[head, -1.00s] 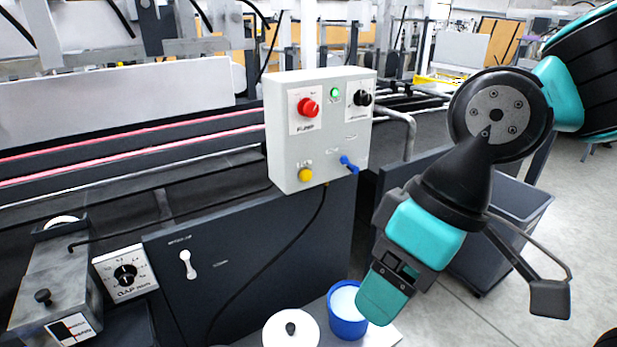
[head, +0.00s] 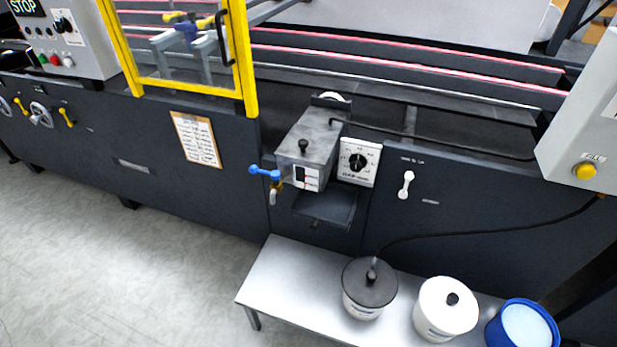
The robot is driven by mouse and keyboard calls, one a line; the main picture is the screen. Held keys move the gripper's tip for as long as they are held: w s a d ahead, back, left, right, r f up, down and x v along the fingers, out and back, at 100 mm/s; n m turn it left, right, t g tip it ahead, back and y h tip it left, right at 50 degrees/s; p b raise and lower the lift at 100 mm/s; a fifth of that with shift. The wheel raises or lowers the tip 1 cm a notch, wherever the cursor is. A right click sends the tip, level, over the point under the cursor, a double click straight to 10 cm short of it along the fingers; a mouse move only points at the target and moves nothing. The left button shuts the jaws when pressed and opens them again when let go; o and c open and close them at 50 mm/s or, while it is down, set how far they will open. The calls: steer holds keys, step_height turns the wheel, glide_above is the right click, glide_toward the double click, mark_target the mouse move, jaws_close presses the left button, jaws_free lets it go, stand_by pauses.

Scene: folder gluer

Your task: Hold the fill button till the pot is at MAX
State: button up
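The yellow fill button (head: 585,171) is on the grey control box (head: 590,125) at the right edge of the head view; only part of the box shows. The grey metal glue pot (head: 309,146) sits on the machine at the centre, with a black knob on its lid and a small black-and-white label (head: 306,178) on its front. Any level mark on it is too small to read. My gripper is out of view.
A low bench (head: 275,280) holds a dark-lidded tub (head: 370,285), a white tub (head: 445,309) and a blue bucket (head: 522,325). A dial plate (head: 358,162), a white lever (head: 406,185) and a blue-handled valve (head: 264,172) are near the pot. Floor (head: 120,260) at left is clear.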

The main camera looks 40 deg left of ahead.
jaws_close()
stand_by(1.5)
